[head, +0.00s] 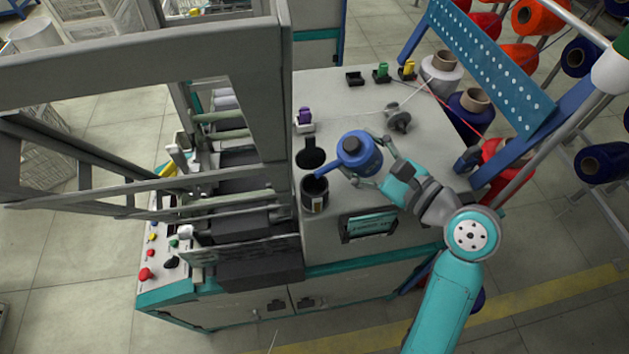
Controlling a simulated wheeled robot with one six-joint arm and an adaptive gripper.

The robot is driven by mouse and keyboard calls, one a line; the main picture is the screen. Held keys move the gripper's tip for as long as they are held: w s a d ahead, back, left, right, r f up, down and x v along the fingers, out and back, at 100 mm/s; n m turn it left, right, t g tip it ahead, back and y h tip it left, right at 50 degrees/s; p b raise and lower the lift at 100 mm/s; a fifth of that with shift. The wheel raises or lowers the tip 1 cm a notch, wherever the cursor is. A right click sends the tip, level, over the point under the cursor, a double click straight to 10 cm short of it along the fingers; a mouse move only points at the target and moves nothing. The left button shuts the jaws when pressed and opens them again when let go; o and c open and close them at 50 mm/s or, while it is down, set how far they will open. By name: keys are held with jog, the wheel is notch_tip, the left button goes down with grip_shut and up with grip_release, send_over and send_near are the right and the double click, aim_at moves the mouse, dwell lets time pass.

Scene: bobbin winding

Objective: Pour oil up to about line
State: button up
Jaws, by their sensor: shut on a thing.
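A blue oil can (361,152) with a long spout is held tilted in my gripper (374,172), which is shut on it. Its spout points down and left, with the tip at the open mouth of a dark cup-shaped reservoir (314,196) on the machine top. The reservoir's dark lid (310,153) stands open behind it. A small pale and yellow marking shows on the reservoir's front. The oil level and any flow from the spout cannot be made out.
The grey machine frame (255,70) rises close to the left of the reservoir. A display panel (369,225) is at the front edge. A grey round fitting (398,118) and thread cones (441,73) stand behind right. Blue rack rails (490,65) bound the right side.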

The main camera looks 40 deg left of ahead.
dwell(0.3)
jog(key=m, duration=0.2)
jog(key=s+m, duration=0.1)
jog(key=m, duration=0.1)
jog(key=shift+a+r+y, duration=0.15)
jog(key=shift+r+y, duration=0.15)
jog(key=shift+y, duration=0.1)
